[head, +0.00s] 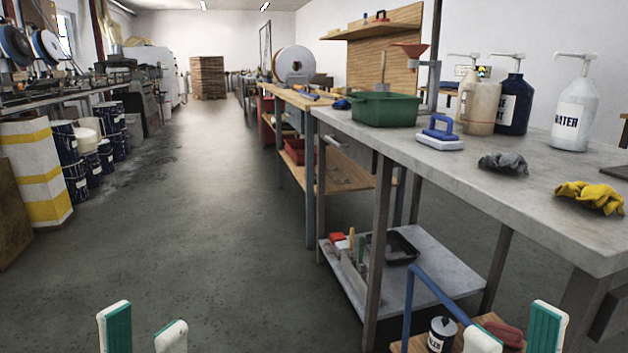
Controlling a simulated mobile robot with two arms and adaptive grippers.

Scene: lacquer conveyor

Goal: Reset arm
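My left gripper (145,320) shows at the bottom left edge of the head view. Its two pale fingers with green pads stand apart, with only floor between them. My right gripper (516,325) shows at the bottom right, also with its fingers apart. A red object (503,333) on a low wooden surface shows behind the gap of the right gripper; I see nothing held. Both arms and the gripper bodies are below the frame.
A grey workbench (470,178) on the right carries a green bin (383,109), pump bottles (574,112) and yellow gloves (590,196). A lower shelf (425,277) and a small can (441,334) lie beneath. The aisle floor (210,200) is clear; drums (68,160) line the left.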

